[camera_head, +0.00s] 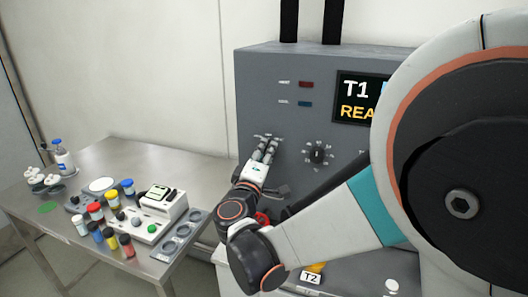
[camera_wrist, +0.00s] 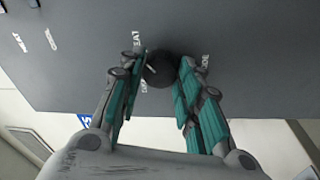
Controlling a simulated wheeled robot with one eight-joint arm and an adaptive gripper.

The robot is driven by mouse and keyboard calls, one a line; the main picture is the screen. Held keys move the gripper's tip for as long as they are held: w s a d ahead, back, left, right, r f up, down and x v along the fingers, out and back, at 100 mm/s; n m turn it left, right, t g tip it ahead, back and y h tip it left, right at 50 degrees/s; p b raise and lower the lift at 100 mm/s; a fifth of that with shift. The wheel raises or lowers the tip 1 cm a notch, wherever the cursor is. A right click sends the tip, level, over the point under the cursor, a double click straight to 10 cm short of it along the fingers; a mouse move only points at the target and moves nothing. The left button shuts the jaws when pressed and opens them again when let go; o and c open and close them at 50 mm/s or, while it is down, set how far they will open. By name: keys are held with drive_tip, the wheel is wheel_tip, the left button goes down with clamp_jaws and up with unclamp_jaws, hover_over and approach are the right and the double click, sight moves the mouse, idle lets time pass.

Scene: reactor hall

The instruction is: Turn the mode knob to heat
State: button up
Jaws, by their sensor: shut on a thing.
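The mode knob (camera_wrist: 160,70) is a dark round knob on the grey panel, with a short pale line on it. In the wrist view my gripper (camera_wrist: 163,62) has its fingers on both sides of the knob, shut on it. Printed labels stand around it; one by the left finger ends in "EAT" (camera_wrist: 137,38), and another (camera_wrist: 205,57) is partly hidden by the right finger. I cannot tell exactly which label the line points to. In the head view my gripper (camera_head: 267,150) reaches the grey cabinet's panel (camera_head: 262,105), and its fingers hide the knob.
A dial with marks around it (camera_head: 318,153) sits right of my gripper. Above are a red indicator (camera_head: 306,84), a blue indicator (camera_head: 305,104) and a display (camera_head: 357,100), partly covered by my arm. A steel table (camera_head: 130,155) with jars and lab devices stands left.

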drive_tip(key=shift+d+f, duration=0.1)
drive_tip(key=o, duration=1.1)
drive_tip(key=v, duration=0.7)
drive_tip(key=shift+s, duration=0.25)
drive_tip(key=shift+w, duration=0.1)
